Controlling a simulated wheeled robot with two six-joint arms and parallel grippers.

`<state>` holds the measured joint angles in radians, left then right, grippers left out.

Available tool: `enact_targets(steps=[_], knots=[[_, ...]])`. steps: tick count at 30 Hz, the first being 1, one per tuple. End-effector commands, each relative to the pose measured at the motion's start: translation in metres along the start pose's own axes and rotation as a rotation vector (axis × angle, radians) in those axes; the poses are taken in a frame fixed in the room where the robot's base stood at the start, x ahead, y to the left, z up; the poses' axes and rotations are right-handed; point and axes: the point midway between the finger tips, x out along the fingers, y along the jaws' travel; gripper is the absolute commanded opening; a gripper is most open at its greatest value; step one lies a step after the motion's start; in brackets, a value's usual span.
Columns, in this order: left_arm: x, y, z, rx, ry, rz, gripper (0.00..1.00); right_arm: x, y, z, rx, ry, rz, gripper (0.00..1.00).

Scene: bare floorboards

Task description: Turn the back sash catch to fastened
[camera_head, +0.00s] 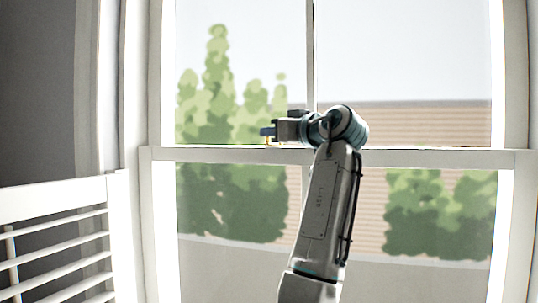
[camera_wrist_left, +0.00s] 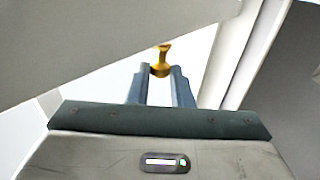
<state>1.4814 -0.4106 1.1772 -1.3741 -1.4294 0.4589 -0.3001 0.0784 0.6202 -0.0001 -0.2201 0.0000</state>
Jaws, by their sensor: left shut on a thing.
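The brass sash catch (camera_wrist_left: 161,66) shows in the left wrist view between my two grey-blue fingertips. In the head view a small yellow bit of the catch (camera_head: 268,142) shows at the meeting rail of the window, just under the fingers. My left gripper (camera_head: 268,131) reaches in from the right side of it, along the rail. The gripper also shows in the left wrist view (camera_wrist_left: 161,72), shut on the catch. The gripper hides most of the catch in the head view, and I cannot tell which way its lever points. My right gripper is in neither view.
The white meeting rail (camera_head: 430,158) crosses the window, with glass above and below. A white slatted piece (camera_head: 60,200) stands at the lower left, near the window frame (camera_head: 140,90). Hedges and a wall show outside.

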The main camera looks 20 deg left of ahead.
Motion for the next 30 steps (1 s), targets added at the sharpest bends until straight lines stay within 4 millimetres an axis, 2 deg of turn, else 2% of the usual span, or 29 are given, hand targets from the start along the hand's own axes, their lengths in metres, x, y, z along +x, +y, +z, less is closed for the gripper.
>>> enact_targets(steps=[1,3,13,30], knots=[[-0.002,0.002,0.002,0.003,0.001,-0.028,0.00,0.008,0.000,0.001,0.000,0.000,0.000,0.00],[-0.003,0.004,0.001,0.002,0.001,-0.067,0.00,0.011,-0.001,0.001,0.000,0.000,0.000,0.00],[-0.009,0.010,-0.002,0.001,0.001,-0.200,0.00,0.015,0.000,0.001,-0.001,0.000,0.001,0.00],[-0.011,0.012,-0.002,0.000,0.001,-0.236,0.00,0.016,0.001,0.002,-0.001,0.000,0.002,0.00]])
